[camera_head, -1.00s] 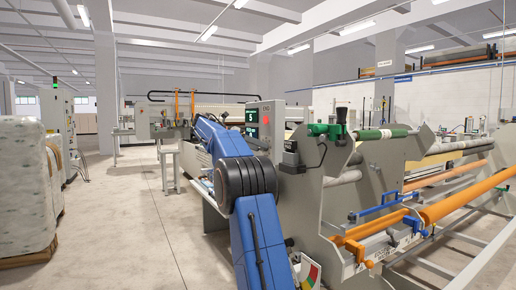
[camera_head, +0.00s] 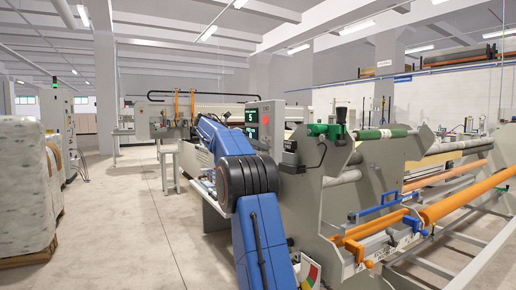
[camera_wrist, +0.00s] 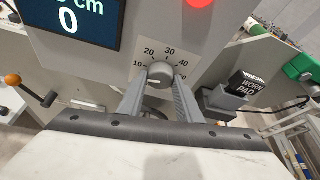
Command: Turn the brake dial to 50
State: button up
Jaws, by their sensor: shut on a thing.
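In the wrist view, the brake dial (camera_wrist: 160,73) is a round grey knob on a pale scale plate (camera_wrist: 143,49) marked 10, 20, 30 and 40, with a small mark at the right that looks like 50. My gripper (camera_wrist: 160,84) has one finger on each side of the knob and is shut on it. I cannot tell which number the knob points at. In the head view, my arm hides the dial and the gripper.
A dark display (camera_wrist: 75,22) showing "cm" and 0 sits up left of the dial, with a red button (camera_wrist: 200,2) above right. A box labelled "WORN PAD" (camera_wrist: 247,86) stands out at the right. An orange-knobbed lever (camera_wrist: 14,81) is at the left.

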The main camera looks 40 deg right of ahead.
jog(key=n+h, duration=0.3)
jog(key=n, duration=0.8)
jog(key=n+h, duration=0.3)
jog(key=n, duration=0.9)
jog(key=f+n+h, duration=0.1)
jog(key=n+h, duration=0.1)
jog(key=n, duration=1)
jog(key=shift+f+g+h, duration=0.1)
jog(key=shift+g+h, duration=0.3)
jog(key=shift+m, duration=0.3)
jog(key=o, duration=1)
jog(key=shift+o, duration=0.2)
